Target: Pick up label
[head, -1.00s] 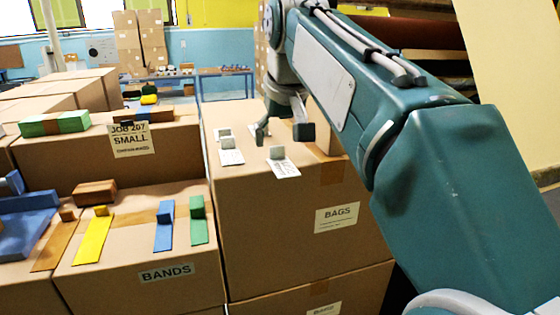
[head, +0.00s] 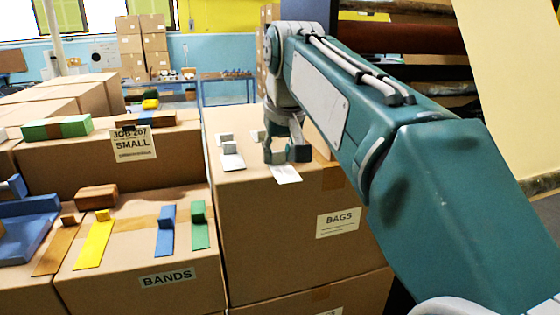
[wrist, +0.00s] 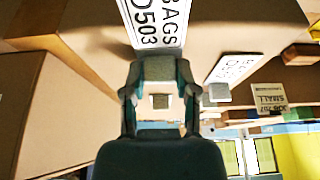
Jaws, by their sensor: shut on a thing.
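A white label (head: 285,175) lies at the top of the BAGS box near its front edge. In the wrist view this label (wrist: 155,22) carries black print, and its grey block (wrist: 158,69) sits between my fingers. My gripper (head: 287,154) is shut on that grey block and hides most of it in the head view. I cannot tell whether the label is off the box. A second white label with a grey block (head: 231,155) lies to the left on the same box; it also shows at right in the wrist view (wrist: 233,70).
More small grey blocks stand behind on the BAGS box (head: 285,210). The BANDS box (head: 140,270) at left bears brown, yellow, blue and green strips with blocks. The JOB 207 SMALL box (head: 70,165) stands behind it.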

